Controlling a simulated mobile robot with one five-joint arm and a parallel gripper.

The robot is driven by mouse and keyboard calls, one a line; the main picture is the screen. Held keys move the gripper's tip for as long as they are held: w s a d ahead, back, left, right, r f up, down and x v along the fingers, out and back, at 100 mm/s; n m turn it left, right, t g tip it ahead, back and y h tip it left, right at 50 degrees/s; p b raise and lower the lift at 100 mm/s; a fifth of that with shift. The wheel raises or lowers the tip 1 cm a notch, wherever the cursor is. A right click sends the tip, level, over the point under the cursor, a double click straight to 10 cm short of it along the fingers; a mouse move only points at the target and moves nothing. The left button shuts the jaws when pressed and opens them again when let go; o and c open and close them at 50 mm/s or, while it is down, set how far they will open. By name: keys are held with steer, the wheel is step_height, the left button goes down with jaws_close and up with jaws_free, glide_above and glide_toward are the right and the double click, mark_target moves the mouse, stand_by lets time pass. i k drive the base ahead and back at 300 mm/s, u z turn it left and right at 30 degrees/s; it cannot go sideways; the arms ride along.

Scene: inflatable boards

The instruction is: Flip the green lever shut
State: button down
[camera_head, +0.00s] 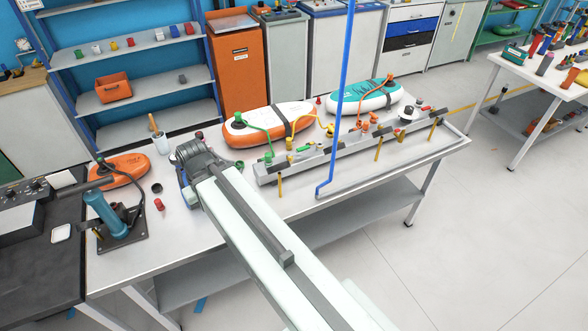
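A small green bar that looks like the green lever (304,149) lies low along the top of a long grey manifold rail (325,158) on the table. Its exact angle is too small to tell. A green fitting (268,157) sits at the rail's left end, with a green hose (258,126) running to a white-and-orange board. My gripper (190,150), dark grey at the end of my white arm, is to the left of the rail and apart from the green lever. Its fingers are hard to make out, so its opening cannot be told.
The white-and-orange board (250,132) and a teal board (383,93) lie behind the rail. A blue upright pole (341,90) stands in front of the rail. A pump with a blue handle (105,214), an orange board (119,170) and small cups are at left.

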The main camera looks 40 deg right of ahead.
mark_target(306, 147)
steer(key=u, duration=0.15)
steer(key=k, duration=0.35)
steer(key=u, duration=0.6)
steer(key=i, duration=1)
steer(key=z, duration=0.45)
steer(key=k, duration=0.8)
steer(key=z, duration=0.15)
steer(key=i, duration=0.9)
steer(key=u, duration=0.05)
